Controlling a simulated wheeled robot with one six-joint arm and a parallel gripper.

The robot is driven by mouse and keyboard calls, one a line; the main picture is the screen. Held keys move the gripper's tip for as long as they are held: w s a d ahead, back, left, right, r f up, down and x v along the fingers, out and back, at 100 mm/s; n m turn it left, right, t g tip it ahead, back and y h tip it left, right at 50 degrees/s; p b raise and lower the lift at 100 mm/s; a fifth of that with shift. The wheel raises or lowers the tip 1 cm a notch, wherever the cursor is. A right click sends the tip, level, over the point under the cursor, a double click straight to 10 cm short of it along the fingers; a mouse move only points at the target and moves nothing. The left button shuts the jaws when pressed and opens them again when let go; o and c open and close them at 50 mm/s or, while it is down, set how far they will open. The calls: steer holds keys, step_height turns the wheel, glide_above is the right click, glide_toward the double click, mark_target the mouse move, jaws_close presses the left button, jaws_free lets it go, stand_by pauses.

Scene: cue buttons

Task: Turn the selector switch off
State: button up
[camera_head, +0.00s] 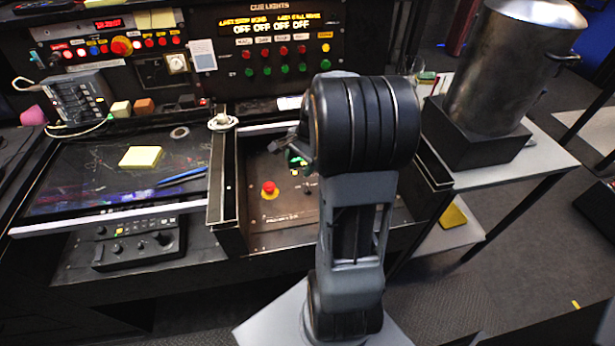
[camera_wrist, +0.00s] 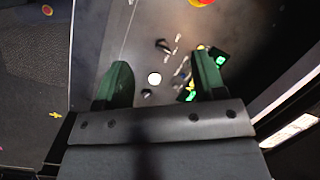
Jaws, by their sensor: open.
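The control panel (camera_head: 285,212) lies in a black-walled recess, and my arm covers its right part. A small black knob-like part (camera_head: 308,188) on it may be the selector switch; I cannot read its position. In the wrist view, a dark knob-like part (camera_wrist: 162,46) shows between and beyond the fingers, near a round white light (camera_wrist: 154,78). My gripper (camera_wrist: 163,65) is open and empty, with its dark green fingers above the panel. In the head view, the fingers are mostly hidden behind my wrist.
A red mushroom button (camera_head: 268,187) on a yellow ring sits left on the panel, also at the wrist view's top (camera_wrist: 200,2). Green-lit parts (camera_wrist: 220,60) lie near the right finger. Recess walls (camera_head: 228,235) rise around the panel. A metal pot (camera_head: 505,70) stands right.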

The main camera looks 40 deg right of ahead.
mark_target(308, 187)
steer(key=d+f+m+y+p, duration=0.15)
steer(key=d+f+m, duration=0.25)
steer(key=d+m, duration=0.45)
steer(key=shift+n+t, duration=0.4)
steer(key=shift+n, duration=0.15)
steer(key=x, duration=0.8)
steer(key=d+x, duration=0.1)
steer(key=x, duration=0.3)
steer(key=shift+w+f, duration=0.2)
steer(key=shift+f, duration=0.25)
steer(key=c, duration=0.9)
steer(key=shift+n, duration=0.3)
steer(key=n+g, duration=0.1)
steer(key=n, duration=0.2)
steer(key=shift+w+n+g, duration=0.15)
steer(key=shift+n+g, duration=0.15)
steer(key=shift+w+n+g+b, duration=0.1)
steer(key=shift+n+g+b, duration=0.65)
steer(key=shift+n, duration=1.65)
steer(key=shift+g, duration=0.25)
